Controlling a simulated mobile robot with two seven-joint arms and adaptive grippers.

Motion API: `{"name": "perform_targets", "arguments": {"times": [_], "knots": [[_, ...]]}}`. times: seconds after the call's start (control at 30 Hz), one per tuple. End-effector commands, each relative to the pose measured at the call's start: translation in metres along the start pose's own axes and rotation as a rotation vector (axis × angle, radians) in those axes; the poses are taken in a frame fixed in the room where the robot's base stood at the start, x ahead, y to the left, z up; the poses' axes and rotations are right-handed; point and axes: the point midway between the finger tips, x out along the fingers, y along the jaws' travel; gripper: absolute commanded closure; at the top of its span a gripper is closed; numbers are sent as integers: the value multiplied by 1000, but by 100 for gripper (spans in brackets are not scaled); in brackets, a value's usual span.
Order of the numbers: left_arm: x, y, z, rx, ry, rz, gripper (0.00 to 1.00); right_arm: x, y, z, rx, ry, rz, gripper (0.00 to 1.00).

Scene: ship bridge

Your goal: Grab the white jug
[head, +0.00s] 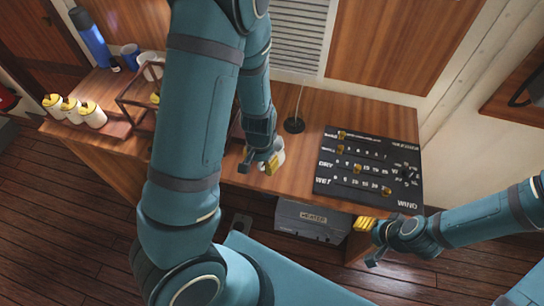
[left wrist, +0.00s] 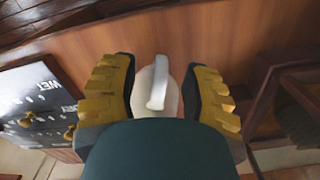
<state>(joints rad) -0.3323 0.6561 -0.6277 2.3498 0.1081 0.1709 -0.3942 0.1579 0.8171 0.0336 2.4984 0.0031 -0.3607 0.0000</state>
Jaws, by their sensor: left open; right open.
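The white jug (left wrist: 162,82) shows in the left wrist view, with its pale handle facing the camera. It lies between the two yellow-padded fingers of my left gripper (left wrist: 160,95). I cannot tell whether either finger touches it. My right gripper (head: 370,241) is open and empty, low in front of the desk's right end.
A black weather board (head: 368,165) lies on the desk's right side, beside a black stand (head: 294,125). White bottles with yellow tops (head: 92,114), a blue bottle (head: 91,38) and a blue mug (head: 130,56) are at the left.

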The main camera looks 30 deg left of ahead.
Motion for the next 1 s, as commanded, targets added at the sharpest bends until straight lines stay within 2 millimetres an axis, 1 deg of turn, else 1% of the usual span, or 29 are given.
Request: {"name": "perform_targets", "arguments": {"times": [0.13, 0.17, 0.2, 0.27, 0.3, 0.83, 1.0], "knots": [[-1, 0, 0, 0, 1, 0, 53, 0, 0, 0, 0, 0, 0, 53], [-1, 0, 0, 0, 1, 0, 51, 0, 0, 0, 0, 0, 0, 53], [-1, 0, 0, 0, 1, 0, 65, 0, 0, 0, 0, 0, 0, 53], [-1, 0, 0, 0, 1, 0, 86, 0, 0, 0, 0, 0, 0, 53], [-1, 0, 0, 0, 1, 0, 100, 0, 0, 0, 0, 0, 0, 53], [-1, 0, 0, 1, 1, 0, 100, 0, 0, 0, 0, 0, 0, 53], [-5, 0, -1, 2, 2, -1, 100, -2, -1, 0, 0, 0, 0, 53]]}}
